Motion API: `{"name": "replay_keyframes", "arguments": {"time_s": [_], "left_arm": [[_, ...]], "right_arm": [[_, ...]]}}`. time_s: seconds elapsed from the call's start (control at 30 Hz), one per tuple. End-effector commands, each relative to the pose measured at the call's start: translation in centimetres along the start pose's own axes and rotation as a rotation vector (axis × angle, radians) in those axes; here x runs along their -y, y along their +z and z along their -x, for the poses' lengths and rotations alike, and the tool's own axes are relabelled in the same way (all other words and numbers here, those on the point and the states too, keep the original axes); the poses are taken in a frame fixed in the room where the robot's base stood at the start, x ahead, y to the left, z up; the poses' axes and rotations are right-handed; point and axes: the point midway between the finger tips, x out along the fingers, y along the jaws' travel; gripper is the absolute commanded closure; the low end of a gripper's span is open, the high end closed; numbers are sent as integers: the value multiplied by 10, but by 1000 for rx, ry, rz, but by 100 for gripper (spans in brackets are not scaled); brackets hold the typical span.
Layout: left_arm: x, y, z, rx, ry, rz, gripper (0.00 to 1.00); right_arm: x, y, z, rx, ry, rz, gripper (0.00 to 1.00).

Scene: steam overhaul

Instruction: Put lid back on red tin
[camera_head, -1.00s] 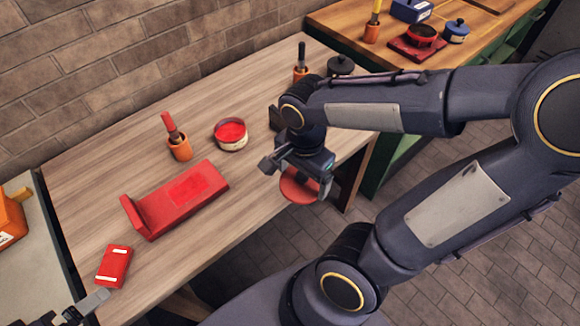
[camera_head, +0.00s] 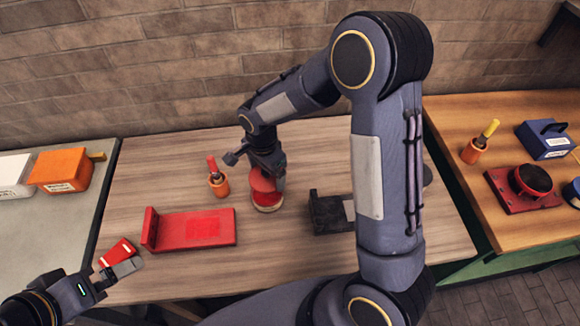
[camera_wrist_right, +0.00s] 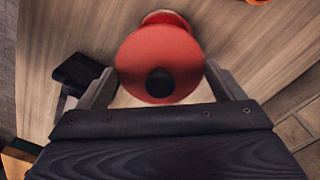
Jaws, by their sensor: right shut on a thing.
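The red lid (camera_head: 262,181) has a dark round knob, which shows in the right wrist view (camera_wrist_right: 160,83). My right gripper (camera_head: 266,165) is shut on the lid, with one finger on each side of it in the right wrist view (camera_wrist_right: 161,70). The red tin (camera_head: 267,207) has a pale band and stands on the wooden table just below the lid. In the right wrist view only the tin's far edge (camera_wrist_right: 166,18) shows past the lid, so the lid looks offset. Contact cannot be told. My left gripper (camera_head: 118,268) is at the lower left; its opening is unclear.
A red stand (camera_head: 190,229) and an orange pot with a red-handled tool (camera_head: 218,184) are left of the tin. A dark stand (camera_head: 327,212) is to its right. A small red box (camera_head: 117,250) lies by my left gripper. The table's front strip is clear.

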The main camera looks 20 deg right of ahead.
Motion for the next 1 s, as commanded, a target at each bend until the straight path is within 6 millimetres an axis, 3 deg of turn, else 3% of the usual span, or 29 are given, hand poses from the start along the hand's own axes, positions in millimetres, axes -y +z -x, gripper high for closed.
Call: {"name": "replay_keyframes", "arguments": {"time_s": [0.37,0.8,1.0], "left_arm": [[2,2,-5,0,0,0,0],[13,15,-29,0,0,0,0],[16,18,-35,0,0,0,0]], "right_arm": [[6,4,-17,1,0,5,34],[6,3,-60,0,0,6,34],[6,4,-68,1,0,5,34]]}}
